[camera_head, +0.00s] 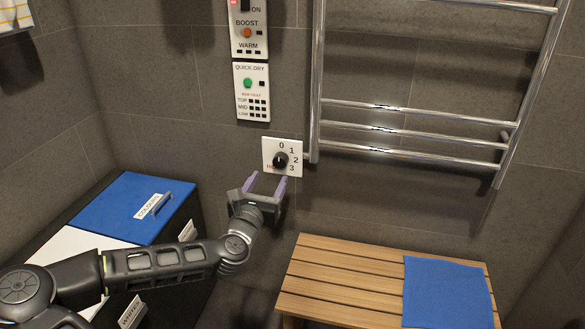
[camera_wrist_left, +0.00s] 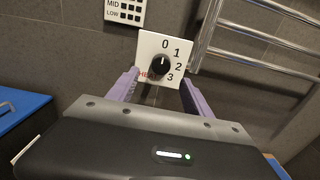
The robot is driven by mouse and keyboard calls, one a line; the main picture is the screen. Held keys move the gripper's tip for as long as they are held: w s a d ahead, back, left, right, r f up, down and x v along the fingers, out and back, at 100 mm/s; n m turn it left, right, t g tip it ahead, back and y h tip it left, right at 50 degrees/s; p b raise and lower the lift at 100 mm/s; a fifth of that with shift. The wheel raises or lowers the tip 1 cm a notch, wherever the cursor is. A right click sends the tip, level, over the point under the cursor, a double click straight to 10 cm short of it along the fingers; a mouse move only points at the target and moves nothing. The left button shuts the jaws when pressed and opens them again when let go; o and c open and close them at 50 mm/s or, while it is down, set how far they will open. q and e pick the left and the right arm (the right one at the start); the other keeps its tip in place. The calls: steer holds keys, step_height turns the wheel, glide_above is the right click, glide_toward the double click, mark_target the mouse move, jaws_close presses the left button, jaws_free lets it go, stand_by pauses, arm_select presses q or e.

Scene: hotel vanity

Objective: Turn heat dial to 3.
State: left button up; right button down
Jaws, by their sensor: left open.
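The heat dial (camera_head: 280,160) is a round black knob on a white wall plate (camera_head: 297,145) marked 0, 1, 2 and 3. In the left wrist view, the dial (camera_wrist_left: 160,65) has a white pointer line that points up, near the 0. My left gripper (camera_head: 266,181) is open, with its two purple fingers apart, just below and in front of the plate. In the left wrist view its fingers (camera_wrist_left: 158,88) stand on either side of the dial's lower part, apart from the knob. My right gripper is out of view.
Above the dial are a QUICK DRY panel (camera_head: 251,70) and a BOOST panel (camera_head: 248,45). A chrome towel rail (camera_head: 400,130) is close on the right. A wooden bench (camera_head: 340,275) with a blue towel (camera_head: 447,292) stands below. A blue-lidded bin (camera_head: 115,205) is at left.

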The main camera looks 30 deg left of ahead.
mark_target(279, 163)
arm_select(q)
steer(key=shift+d, duration=0.15)
steer(key=shift+w, duration=0.15)
steer(key=b+x, duration=0.1)
steer(key=x, duration=0.6)
steer(key=shift+w, duration=0.3)
jaws_close()
stand_by(0.5)
